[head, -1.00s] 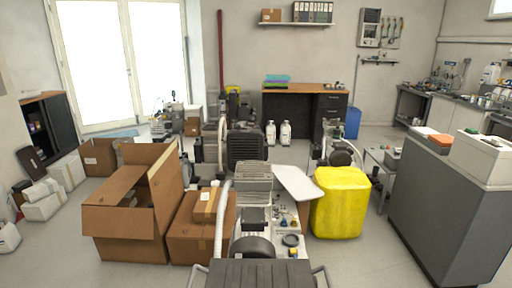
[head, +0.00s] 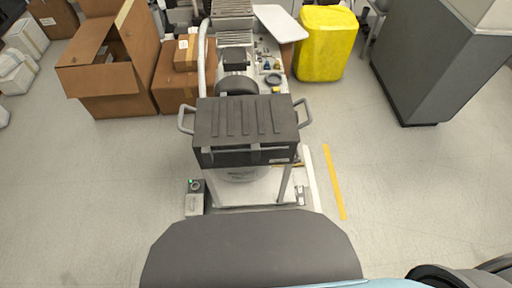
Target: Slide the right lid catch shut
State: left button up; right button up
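A dark grey box with a ridged lid (head: 247,118) stands in the middle of the head view, on a light machine base. A grey handle sticks out on each side of it. Thin grey strips run along the front face; I cannot make out which of the small front details is the right lid catch, or whether it is shut. Neither of my grippers is in view.
A small grey box with a green button (head: 195,197) stands at the left front of the base. A yellow floor strip (head: 334,182) lies to the right. Cardboard boxes (head: 108,65), a yellow bin (head: 325,44) and a grey cabinet (head: 433,60) stand farther back. Floor on both sides is clear.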

aim_at(255, 148)
jog(key=z, duration=1.35)
jog(key=k, duration=1.1)
jog(key=u, duration=1.25)
jog(key=i, duration=0.5)
